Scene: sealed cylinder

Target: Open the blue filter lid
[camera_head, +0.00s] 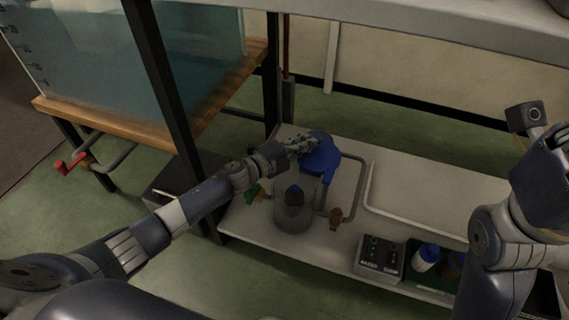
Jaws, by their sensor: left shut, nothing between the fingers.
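The blue filter lid (324,156) stands raised behind the clear filter cylinder (294,220), which is on the low shelf. The cylinder's top looks uncovered. A dark blue part (294,195) shows inside it. My left arm reaches in from the left, and my left gripper (303,143) is at the lid's upper left edge. Its fingers are shut with nothing between them. I cannot tell whether they touch the lid. My right arm is at the right edge, and its fingers are not in view.
Grey pipes (359,180) run beside the cylinder. A brown valve handle (335,218), a green handle (252,193) and a control box (379,258) are close by. A green tray holds a blue-capped bottle (426,258). A glass tank (190,70) stands at the left.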

